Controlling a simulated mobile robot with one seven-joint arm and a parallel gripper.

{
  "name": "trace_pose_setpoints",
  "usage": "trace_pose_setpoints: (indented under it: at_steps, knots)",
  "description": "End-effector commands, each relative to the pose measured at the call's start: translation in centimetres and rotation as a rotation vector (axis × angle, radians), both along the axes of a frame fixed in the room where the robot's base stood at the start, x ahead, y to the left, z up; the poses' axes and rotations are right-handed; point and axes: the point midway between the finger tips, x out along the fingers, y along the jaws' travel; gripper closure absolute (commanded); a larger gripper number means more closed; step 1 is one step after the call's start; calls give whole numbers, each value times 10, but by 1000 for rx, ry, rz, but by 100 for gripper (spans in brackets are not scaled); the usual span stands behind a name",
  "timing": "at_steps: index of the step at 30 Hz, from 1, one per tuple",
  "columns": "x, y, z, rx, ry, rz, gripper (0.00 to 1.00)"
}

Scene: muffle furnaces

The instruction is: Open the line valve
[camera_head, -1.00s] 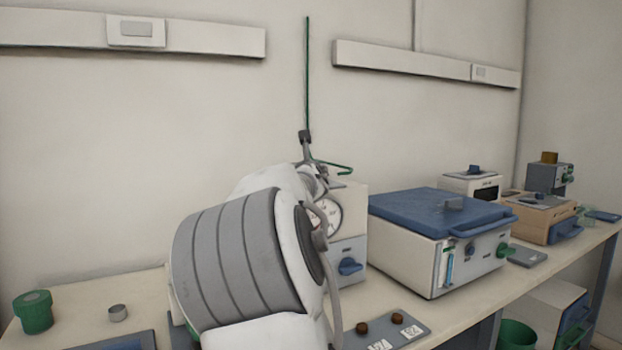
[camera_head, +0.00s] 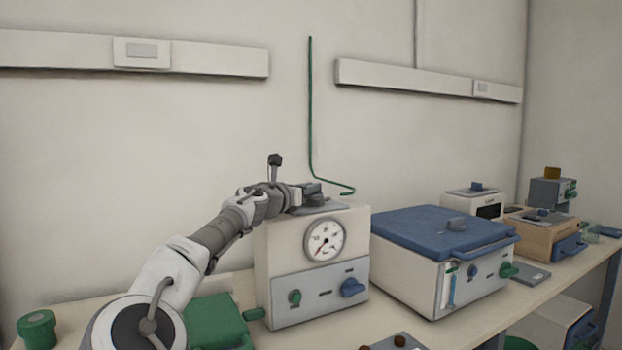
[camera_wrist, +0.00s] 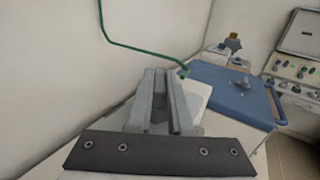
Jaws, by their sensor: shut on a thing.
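A cream box with a round gauge (camera_head: 325,240) stands on the bench, with a green knob (camera_head: 295,297) and a blue knob (camera_head: 352,288) on its front. A thin green line (camera_head: 311,110) runs down the wall and bends right above the box. My gripper (camera_head: 313,189) is low over the box's top. In the wrist view its two grey fingers (camera_wrist: 152,103) are close together, shut on a dark grey part between them. That part looks like the line valve's handle, but the fingers hide most of it, and its turn cannot be told.
A blue-lidded furnace (camera_head: 445,235) stands just right of the gauge box. A green block (camera_head: 210,322) and a green round container (camera_head: 37,329) are on the bench at left. Smaller devices (camera_head: 548,225) stand farther right. The wall is close behind.

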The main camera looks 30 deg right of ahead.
Motion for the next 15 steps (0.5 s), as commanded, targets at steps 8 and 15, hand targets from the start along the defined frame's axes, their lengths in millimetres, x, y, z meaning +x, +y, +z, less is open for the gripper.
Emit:
trace_pose_setpoints:
  at_steps: [8, 15]
  knots:
    - [3, 1, 6, 1, 5, -144, 100]
    - [5, 1, 7, 1, 5, -253, 100]
